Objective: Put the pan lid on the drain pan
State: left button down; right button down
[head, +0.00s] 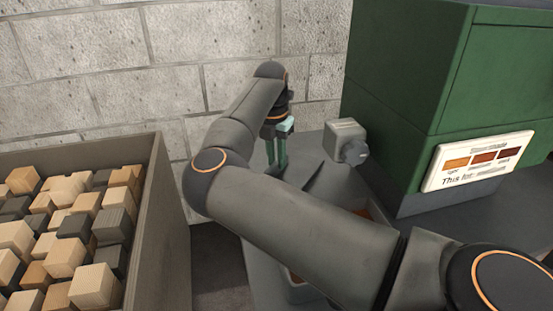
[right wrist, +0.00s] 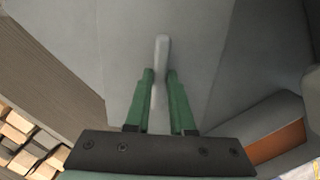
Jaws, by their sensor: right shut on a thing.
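My right gripper (head: 277,168) reaches over the grey bench, its green fingers pointing down. In the right wrist view, the gripper (right wrist: 160,73) is shut on a slim pale grey bar, which looks like the handle of the pan lid (right wrist: 161,48). The lid's plate cannot be told clearly from the grey surfaces below. The drain pan (head: 299,292) seems to stand on the bench under my right forearm, which hides most of it. Its grey rim and orange-brown inside show at the lower right of the right wrist view (right wrist: 262,121). My left gripper is out of view.
A large bin (head: 158,215) of wooden blocks stands at the left. A green machine (head: 400,90) with a sign (head: 478,160) stands at the right. A small grey box with a dark knob (head: 345,135) sits near the gripper. A block wall closes off the back.

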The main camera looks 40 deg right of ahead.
jog(key=shift+f, duration=0.15)
jog(key=c, duration=0.8)
grip_release()
